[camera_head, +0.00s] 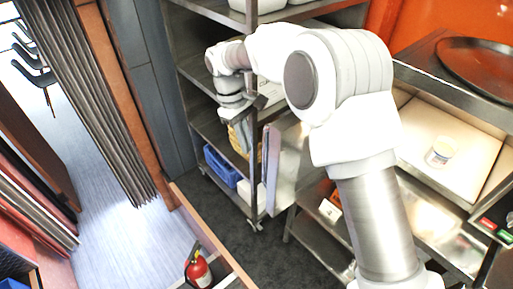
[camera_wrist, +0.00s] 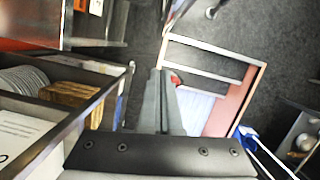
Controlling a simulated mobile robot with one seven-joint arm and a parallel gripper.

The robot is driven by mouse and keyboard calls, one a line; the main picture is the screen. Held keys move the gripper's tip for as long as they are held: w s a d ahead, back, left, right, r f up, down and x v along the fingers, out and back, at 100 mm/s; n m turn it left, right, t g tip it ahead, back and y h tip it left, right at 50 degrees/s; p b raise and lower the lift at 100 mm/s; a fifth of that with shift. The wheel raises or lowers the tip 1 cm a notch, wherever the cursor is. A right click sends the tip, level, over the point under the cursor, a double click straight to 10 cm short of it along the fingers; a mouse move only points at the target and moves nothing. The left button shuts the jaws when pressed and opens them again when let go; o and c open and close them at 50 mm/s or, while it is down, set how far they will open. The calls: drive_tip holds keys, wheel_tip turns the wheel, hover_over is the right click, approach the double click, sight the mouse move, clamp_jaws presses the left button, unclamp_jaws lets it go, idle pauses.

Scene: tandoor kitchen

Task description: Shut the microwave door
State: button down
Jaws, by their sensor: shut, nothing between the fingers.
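The microwave (camera_head: 486,190) stands at the right in the head view, open, with a cream interior and a small white cup (camera_head: 440,152) inside. Its buttons show at the lower right. Its door (camera_head: 285,160) seems to be the upright pale panel swung out to the left, seen nearly edge-on. My arm hides part of the space between door and microwave. My gripper (camera_head: 257,104) is above and to the left of the door's outer edge, apparently apart from it. In the wrist view my gripper (camera_wrist: 163,72) has its dark fingers together and empty. I cannot make out the door there.
A metal shelf rack (camera_head: 200,112) with blue crates (camera_head: 222,166) stands close behind my gripper. Plates (camera_wrist: 22,80) and a brown box (camera_wrist: 72,94) are on a shelf. A dark round pan (camera_head: 485,62) lies above the microwave. A fire extinguisher (camera_head: 198,271) stands at the bottom. Dark floor is clear between.

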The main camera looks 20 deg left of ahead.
drive_tip(key=shift+s+d+r, duration=0.1)
drive_tip(key=shift+s+d, duration=0.2)
drive_tip(key=shift+d, duration=0.6)
drive_tip(key=shift+s+d+r, duration=0.1)
drive_tip(key=shift+s+d, duration=0.15)
drive_tip(key=shift+d, duration=0.65)
drive_tip(key=shift+s+d, duration=0.1)
